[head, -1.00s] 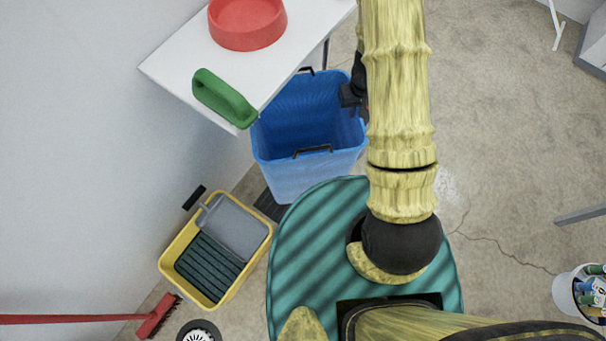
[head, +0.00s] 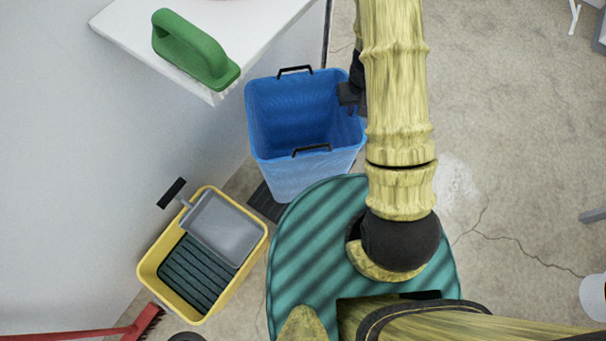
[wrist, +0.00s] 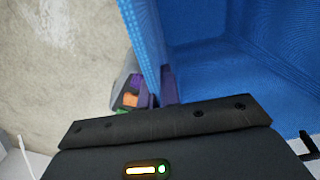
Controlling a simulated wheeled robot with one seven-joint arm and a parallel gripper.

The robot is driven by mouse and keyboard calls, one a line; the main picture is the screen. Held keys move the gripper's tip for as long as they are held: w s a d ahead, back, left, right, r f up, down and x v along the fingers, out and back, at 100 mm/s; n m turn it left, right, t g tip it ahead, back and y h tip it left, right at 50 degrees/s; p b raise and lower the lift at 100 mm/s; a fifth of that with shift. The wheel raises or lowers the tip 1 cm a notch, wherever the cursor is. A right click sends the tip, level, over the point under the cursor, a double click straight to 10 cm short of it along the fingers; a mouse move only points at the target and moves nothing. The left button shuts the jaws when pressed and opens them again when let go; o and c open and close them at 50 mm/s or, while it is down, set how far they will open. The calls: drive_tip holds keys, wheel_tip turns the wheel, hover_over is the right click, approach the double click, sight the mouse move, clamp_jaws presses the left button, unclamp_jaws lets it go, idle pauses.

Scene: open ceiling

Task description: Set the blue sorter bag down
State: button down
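The blue sorter bag (head: 270,150) is an open-topped, empty-looking bin with black handles at its far and near rims. It is upright, just ahead of my teal base in the head view. My gripper (head: 354,102) is at its right rim, partly hidden behind my arm. In the wrist view the bag's blue wall (wrist: 148,40) runs down to my gripper's purple fingers (wrist: 166,85), which are closed on it. The bag's underside is hidden, so I cannot tell whether it touches the floor.
A white table (head: 120,30) with a green handled object (head: 190,50) overhangs at upper left. A yellow mop bucket (head: 150,268) stands left of my base, near a red broom (head: 100,333). Concrete floor (head: 510,150) is open at right.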

sight(348, 127)
drive_tip(key=shift+f, duration=0.25)
wheel_tip(348, 127, down, 6)
drive_tip(key=shift+f+b, duration=0.1)
drive_tip(key=shift+b, duration=1.1)
drive_tip(key=shift+f+b, duration=0.8)
drive_tip(key=shift+f, duration=1)
drive_tip(key=shift+f, duration=0.3)
drive_tip(key=c, duration=1.6)
unclamp_jaws()
drive_tip(key=shift+r, duration=0.1)
wheel_tip(348, 127, up, 12)
drive_tip(key=p, duration=0.4)
drive_tip(key=shift+d+r+p, duration=0.15)
drive_tip(key=shift+r+p, duration=0.05)
drive_tip(key=shift+p, duration=0.15)
